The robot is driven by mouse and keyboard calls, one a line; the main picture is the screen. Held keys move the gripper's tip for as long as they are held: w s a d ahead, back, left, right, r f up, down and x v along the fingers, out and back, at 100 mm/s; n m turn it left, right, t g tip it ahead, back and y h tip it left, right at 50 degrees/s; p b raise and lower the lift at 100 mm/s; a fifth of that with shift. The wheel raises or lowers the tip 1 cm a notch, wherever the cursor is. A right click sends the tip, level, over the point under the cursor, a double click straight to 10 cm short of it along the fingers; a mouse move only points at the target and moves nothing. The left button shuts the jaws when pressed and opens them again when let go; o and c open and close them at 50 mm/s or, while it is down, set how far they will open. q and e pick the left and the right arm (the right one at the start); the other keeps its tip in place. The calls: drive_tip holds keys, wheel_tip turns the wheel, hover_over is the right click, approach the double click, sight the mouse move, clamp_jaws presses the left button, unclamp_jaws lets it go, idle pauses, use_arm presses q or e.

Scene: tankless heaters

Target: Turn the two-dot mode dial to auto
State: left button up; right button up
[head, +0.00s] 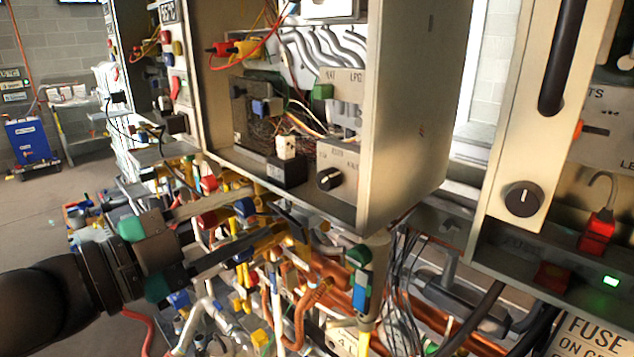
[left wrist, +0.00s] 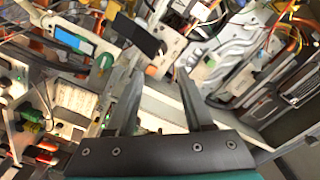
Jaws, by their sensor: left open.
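A black round dial (head: 329,179) with a pale pointer mark sits on a light panel at the lower right inside the open heater cabinet (head: 405,110). Its lettering is too small to read. Another black dial (head: 523,198) with a white mark sits on the cream panel at the right. I cannot make out dots on either, so I cannot tell which is the two-dot one. My left gripper (head: 282,208) is open and empty, left of and below the cabinet dial, apart from it. Its spread fingers also show in the left wrist view (left wrist: 161,72). My right gripper is not in view.
The cabinet's lower lip stands close above my left fingers. Copper pipes (head: 318,295), coloured valves and cables crowd the space below. A black block with a white connector (head: 286,148) sits left of the cabinet dial. Open floor (head: 50,215) lies at the far left.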

sight(323, 182)
use_arm(q)
drive_tip(key=p+x, duration=0.2)
drive_tip(key=x, duration=1)
drive_tip(key=shift+w+d+f, duration=0.1)
drive_tip(key=shift+w+d, duration=0.15)
drive_tip(key=shift+c, duration=0.4)
clamp_jaws()
